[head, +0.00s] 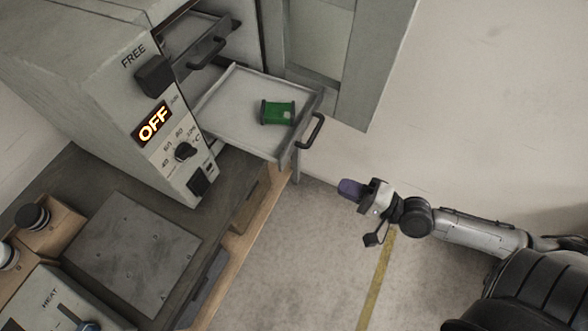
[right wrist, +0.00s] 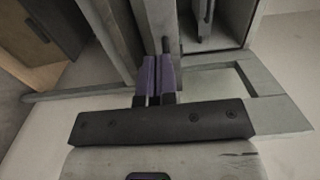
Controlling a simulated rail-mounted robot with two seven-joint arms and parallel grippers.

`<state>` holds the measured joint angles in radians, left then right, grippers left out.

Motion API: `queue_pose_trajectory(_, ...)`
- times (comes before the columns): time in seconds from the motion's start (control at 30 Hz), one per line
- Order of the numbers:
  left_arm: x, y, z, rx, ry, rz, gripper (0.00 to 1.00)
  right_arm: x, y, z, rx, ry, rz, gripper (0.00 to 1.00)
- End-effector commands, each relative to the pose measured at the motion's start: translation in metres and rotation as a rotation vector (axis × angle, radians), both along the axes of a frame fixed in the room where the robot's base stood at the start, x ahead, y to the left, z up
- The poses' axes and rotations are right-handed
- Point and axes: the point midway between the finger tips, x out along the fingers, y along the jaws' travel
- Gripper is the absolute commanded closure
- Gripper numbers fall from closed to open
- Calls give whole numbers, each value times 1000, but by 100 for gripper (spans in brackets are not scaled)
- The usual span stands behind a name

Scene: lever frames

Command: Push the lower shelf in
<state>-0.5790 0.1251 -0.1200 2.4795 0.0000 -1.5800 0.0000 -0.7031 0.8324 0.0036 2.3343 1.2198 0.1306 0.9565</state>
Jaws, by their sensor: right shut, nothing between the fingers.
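The lower shelf (head: 236,95) is a grey tray pulled out of the grey cabinet, with a dark handle (head: 312,131) on its front. A green spool with dark ends (head: 278,112) lies on it. My right gripper (head: 350,189) has purple fingers, shut and empty. In the head view it appears below and to the right of the handle, with a gap between them. The shut fingers also show in the right wrist view (right wrist: 158,76), in front of grey bars that I cannot identify for sure. My left gripper is not in view.
The upper shelf, with its dark handle (head: 207,54), sits above inside the cabinet. The cabinet door (head: 371,65) stands open behind the lower shelf. The control panel (head: 165,130) reads OFF and FREE. A bench (head: 62,180) runs below the cabinet. The floor around my right gripper is clear.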

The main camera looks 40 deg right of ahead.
Motion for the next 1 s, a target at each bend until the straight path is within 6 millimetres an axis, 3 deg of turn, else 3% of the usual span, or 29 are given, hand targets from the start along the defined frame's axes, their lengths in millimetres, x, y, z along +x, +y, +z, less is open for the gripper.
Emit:
queue_pose_trajectory(0.27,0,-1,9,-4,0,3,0,23,10,3,13,-5,-6,100)
queue_pose_trajectory(0.7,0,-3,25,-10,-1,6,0,86,42,2,10,-4,-5,100)
queue_pose_trajectory(1.0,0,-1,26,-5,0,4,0,116,57,0,8,-2,-4,100)
